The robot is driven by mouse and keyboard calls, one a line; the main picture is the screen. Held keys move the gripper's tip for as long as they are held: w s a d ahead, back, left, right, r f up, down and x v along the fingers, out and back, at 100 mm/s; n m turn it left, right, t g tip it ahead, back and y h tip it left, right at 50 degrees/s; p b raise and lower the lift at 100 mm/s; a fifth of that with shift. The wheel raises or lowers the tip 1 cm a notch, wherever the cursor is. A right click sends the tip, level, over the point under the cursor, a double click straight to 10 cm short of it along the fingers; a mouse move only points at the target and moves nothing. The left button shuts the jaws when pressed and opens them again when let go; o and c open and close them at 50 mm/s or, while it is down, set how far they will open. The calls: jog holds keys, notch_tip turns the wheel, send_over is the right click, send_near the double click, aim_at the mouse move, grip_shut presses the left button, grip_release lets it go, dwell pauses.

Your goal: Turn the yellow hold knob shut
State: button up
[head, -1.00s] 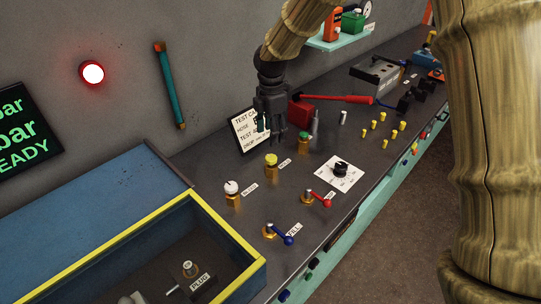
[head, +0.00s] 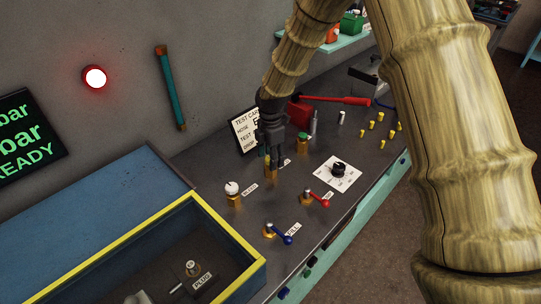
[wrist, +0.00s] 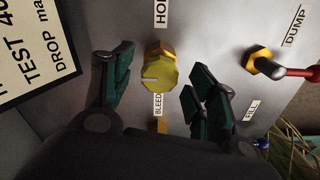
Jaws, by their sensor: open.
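The yellow hold knob (wrist: 160,74) sits on its brass fitting in the wrist view, with a pale mark on its face. The partly cut-off "HOLD" label (wrist: 160,12) is above it. My gripper (wrist: 162,82) is open, its green-padded fingers to the left and right of the knob with visible gaps on both sides. In the head view my gripper (head: 271,152) points down over the knob and hides its yellow top. Only the brass fitting (head: 271,173) below shows there.
The red dump lever (head: 319,200) and blue fill lever (head: 281,236) are nearer the bench front. A test card (head: 245,130) stands close behind my gripper.

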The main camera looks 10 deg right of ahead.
jog(key=c, duration=1)
jog(key=shift+c, duration=0.2)
jog(key=shift+m, duration=0.4)
jog(key=m, duration=0.3)
jog(key=shift+m, duration=0.4)
jog(key=m, duration=1.3)
jog(key=shift+m, duration=0.3)
